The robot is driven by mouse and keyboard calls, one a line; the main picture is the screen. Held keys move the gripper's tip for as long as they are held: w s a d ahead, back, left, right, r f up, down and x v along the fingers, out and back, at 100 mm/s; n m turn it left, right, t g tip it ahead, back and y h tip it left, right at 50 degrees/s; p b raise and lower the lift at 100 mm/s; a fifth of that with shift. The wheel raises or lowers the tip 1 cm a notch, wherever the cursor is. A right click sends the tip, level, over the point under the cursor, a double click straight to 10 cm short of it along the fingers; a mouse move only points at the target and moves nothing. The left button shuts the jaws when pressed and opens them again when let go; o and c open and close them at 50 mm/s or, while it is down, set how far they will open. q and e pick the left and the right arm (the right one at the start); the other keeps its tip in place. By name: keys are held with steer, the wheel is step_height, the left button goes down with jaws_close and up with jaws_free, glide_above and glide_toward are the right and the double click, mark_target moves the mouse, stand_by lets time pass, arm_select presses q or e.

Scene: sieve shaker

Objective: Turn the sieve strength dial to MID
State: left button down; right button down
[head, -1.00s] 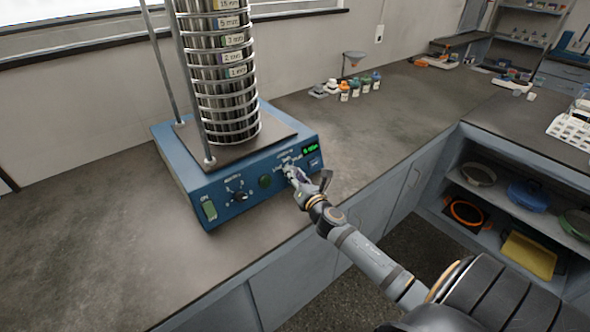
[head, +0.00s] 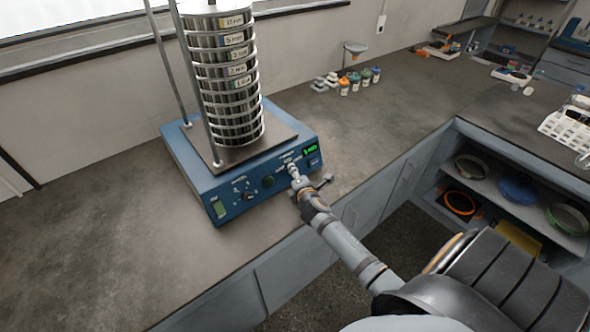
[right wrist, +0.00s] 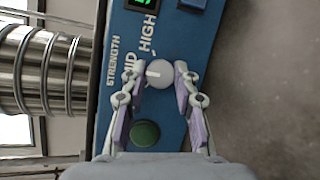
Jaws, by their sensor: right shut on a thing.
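The blue sieve shaker (head: 205,190) stands on the counter with its sieve stack (head: 228,85) on top. Its strength dial (right wrist: 158,73) is a light grey round knob, with MID and HIGH printed beside it in the right wrist view. A white mark on the knob points left in that view, toward the partly covered MID label (right wrist: 129,66). My right gripper (right wrist: 160,72) is shut on the dial, one finger on each side; it also shows at the front panel in the head view (head: 294,172). Any LOW label is hidden. My left gripper is out of view.
A green round button (right wrist: 145,133) lies close to the right gripper's fingers. Another dial (head: 246,195) and a green switch (head: 220,210) are farther left on the panel. The counter left of the shaker is clear.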

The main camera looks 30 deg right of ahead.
steer(key=shift+m, duration=0.3)
steer(key=c, duration=1)
jaws_free()
steer(key=v, duration=1.2)
